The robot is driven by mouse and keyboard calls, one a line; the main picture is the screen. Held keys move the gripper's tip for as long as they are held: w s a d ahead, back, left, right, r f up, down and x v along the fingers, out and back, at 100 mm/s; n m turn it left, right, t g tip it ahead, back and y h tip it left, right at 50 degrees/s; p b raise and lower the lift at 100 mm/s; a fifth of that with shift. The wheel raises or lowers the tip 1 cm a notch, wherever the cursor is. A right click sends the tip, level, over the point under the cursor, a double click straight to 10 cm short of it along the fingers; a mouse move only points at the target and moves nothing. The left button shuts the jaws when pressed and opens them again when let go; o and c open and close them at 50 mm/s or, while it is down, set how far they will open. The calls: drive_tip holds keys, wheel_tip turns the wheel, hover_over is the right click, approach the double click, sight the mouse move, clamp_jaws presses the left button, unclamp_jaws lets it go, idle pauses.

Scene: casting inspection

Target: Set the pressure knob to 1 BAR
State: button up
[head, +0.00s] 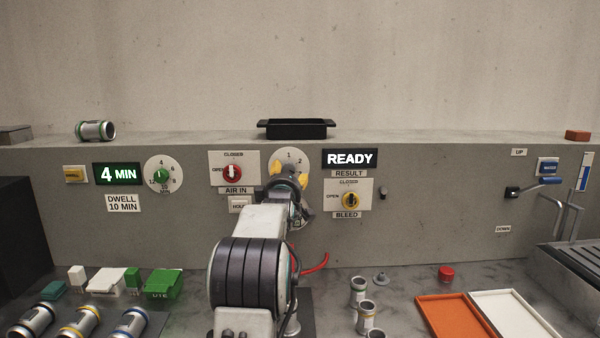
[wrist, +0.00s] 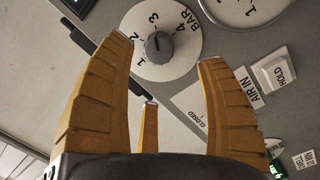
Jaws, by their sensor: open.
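The pressure dial is a round white plate marked 1 to 4 and BAR; it shows in the wrist view (wrist: 183,63) with a dark grey knob (wrist: 159,46) at its centre. A small pale mark shows on the knob, but I cannot tell surely which number it points at. In the head view the dial (head: 291,153) is mostly hidden behind my gripper; only its upper part shows. My gripper (head: 289,173) is open with yellow fingers. In the wrist view its fingertips (wrist: 167,52) stand on either side of the knob, apart from it, with nothing held.
The AIR IN switch (head: 232,174) is left of the dial and the BLEED switch (head: 350,200) right, under a READY display (head: 350,159). The timer dial (head: 163,174) is farther left. A black tray (head: 296,129) stands on the ledge above. Several castings and trays lie on the bench.

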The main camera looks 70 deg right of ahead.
sight(289, 170)
drive_tip(key=m, duration=0.1)
drive_tip(key=d+m+p, duration=0.1)
drive_tip(key=m, duration=0.1)
drive_tip(key=shift+w+d+r+p, duration=0.2)
drive_tip(key=shift+d+r+p, duration=0.05)
drive_tip(key=shift+d+p, duration=0.1)
drive_tip(key=shift+p+x, duration=1.45)
drive_tip(key=shift+x, duration=1.35)
drive_tip(key=shift+f, duration=0.2)
drive_tip(key=c, duration=1.2)
